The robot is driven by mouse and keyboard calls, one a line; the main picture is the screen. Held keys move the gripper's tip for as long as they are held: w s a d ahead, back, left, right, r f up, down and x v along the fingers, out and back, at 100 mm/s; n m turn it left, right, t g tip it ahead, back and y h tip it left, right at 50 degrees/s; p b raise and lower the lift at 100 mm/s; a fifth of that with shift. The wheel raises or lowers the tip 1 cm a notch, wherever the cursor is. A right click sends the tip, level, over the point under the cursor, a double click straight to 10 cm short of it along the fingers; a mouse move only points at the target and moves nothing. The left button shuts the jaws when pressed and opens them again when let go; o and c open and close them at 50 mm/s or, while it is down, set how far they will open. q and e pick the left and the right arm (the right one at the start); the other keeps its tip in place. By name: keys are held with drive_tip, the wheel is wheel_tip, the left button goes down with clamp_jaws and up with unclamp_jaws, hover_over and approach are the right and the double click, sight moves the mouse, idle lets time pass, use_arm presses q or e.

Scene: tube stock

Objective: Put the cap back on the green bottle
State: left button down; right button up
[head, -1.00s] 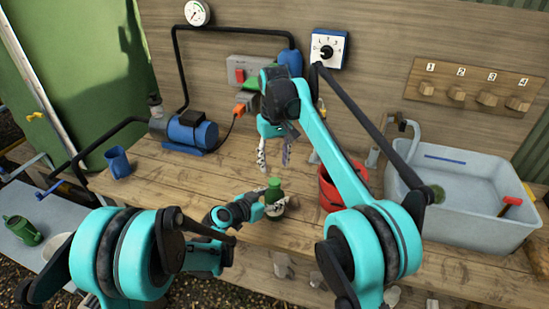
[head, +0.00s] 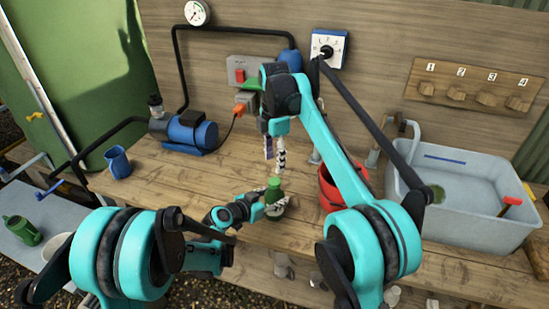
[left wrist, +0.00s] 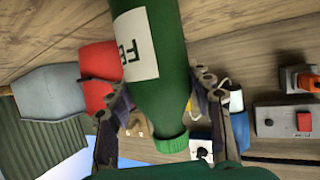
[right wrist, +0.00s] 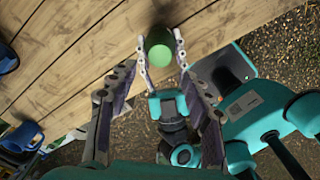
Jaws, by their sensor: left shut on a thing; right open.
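The green bottle (head: 274,190) stands upright at the front of the bench, with a white label that shows in the left wrist view (left wrist: 135,45). My left gripper (head: 268,208) is shut around the bottle's side. A lighter green ribbed cap (left wrist: 173,144) sits on the bottle's neck; whether it is screwed tight I cannot tell. From above, its round top (right wrist: 160,50) shows in the right wrist view. My right gripper (head: 276,160) is open and empty, pointing down just above the cap. Its fingers (right wrist: 160,72) are spread apart and do not appear to touch it.
A red bucket (head: 330,190) stands right of the bottle, partly behind my right arm. A grey basin (head: 460,220) fills the bench's right end. A blue pump (head: 190,132) and a blue jug (head: 118,162) are at the left. Bare bench lies left of the bottle.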

sight(274, 181)
drive_tip(key=shift+f, duration=0.1)
drive_tip(key=shift+f, duration=3.9)
clamp_jaws()
